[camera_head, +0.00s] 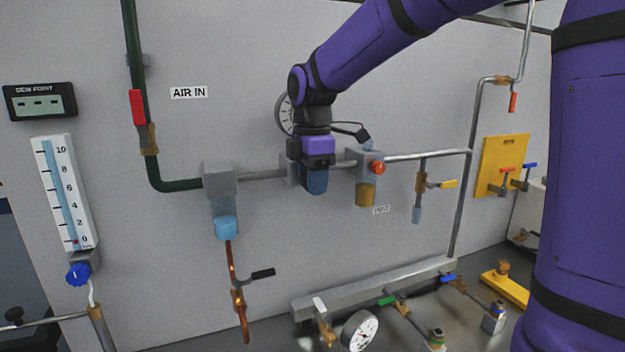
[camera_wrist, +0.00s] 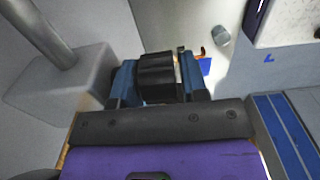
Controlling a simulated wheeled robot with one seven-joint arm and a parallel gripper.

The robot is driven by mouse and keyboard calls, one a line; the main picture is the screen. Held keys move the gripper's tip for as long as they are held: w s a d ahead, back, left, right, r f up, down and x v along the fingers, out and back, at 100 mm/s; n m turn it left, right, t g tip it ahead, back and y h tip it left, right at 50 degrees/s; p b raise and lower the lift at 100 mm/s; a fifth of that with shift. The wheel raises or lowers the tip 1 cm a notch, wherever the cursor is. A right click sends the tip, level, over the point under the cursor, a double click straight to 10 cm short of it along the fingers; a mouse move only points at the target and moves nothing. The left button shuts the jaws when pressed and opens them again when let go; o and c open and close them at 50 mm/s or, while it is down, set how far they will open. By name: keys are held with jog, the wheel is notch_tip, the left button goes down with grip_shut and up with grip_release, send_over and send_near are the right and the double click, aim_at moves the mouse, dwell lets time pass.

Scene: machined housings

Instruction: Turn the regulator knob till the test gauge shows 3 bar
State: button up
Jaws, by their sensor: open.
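My gripper (camera_head: 316,184), with blue fingers, points down in front of the pipe run in the head view. In the wrist view my open gripper (camera_wrist: 158,88) has a black ribbed knob (camera_wrist: 156,76) between its fingers. The knob lies close to both fingers; I cannot tell if they touch it. In the head view the knob is hidden by my gripper. A round gauge (camera_head: 360,330) with a white dial sits at the bottom; its reading is too small to tell. Another round gauge (camera_head: 284,115) on the wall is partly hidden by my arm.
A grey filter body (camera_head: 220,180) with a blue bowl stands left on the pipe. Right of my gripper is a unit with an amber bowl (camera_head: 365,194) and a red knob (camera_head: 378,168). A flow tube (camera_head: 66,190) with a blue knob (camera_head: 78,274) is far left.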

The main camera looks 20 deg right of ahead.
aim_at(305, 174)
jog(key=c, duration=0.6)
jog(key=shift+h, duration=0.8)
jog(key=shift+c, duration=0.2)
jog(key=o, duration=0.6)
jog(key=shift+o, duration=0.2)
jog(key=r, duration=0.3)
jog(key=a+r, duration=0.1)
jog(key=r, duration=0.6)
jog(key=shift+a+r, duration=0.25)
jog(key=shift+r, duration=0.15)
